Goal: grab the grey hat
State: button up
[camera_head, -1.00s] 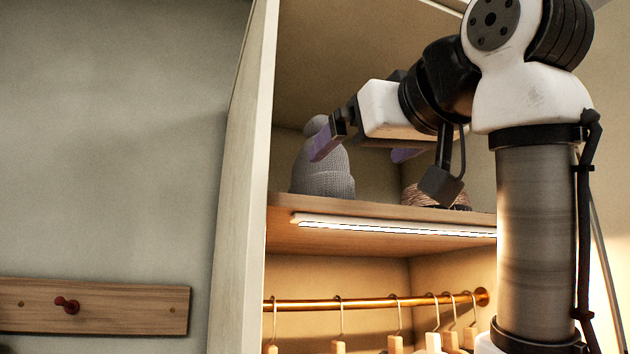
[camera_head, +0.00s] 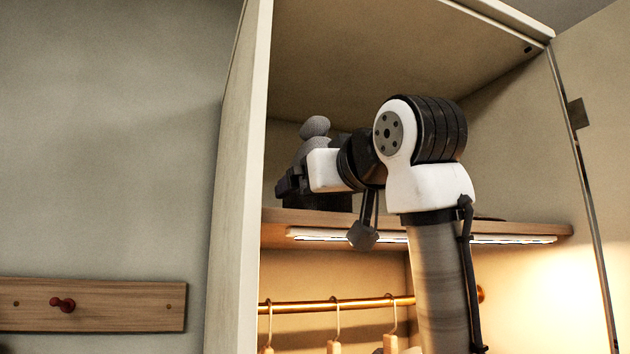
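The grey knitted hat (camera_head: 314,146), with a round bobble on top, stands on the upper wooden shelf (camera_head: 276,222) of the wardrobe, near its left side. My gripper (camera_head: 286,185) is in front of the hat in the picture and covers much of its lower part. One dark finger shows at the left end of the white gripper body. The other finger is hidden, so the opening between them cannot be seen. Whether the gripper touches the hat cannot be told. A dark shape shows below the gripper body, and I cannot tell what it is.
The wardrobe's left side panel (camera_head: 238,180) stands close to my gripper. A light strip (camera_head: 515,240) runs under the shelf's front edge. Below it, hangers (camera_head: 337,335) hang on a copper rail (camera_head: 360,303). A wooden peg board (camera_head: 120,305) is on the left wall.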

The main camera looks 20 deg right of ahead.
jog(key=c, duration=0.9)
jog(key=shift+c, duration=0.3)
jog(key=shift+r, duration=0.15)
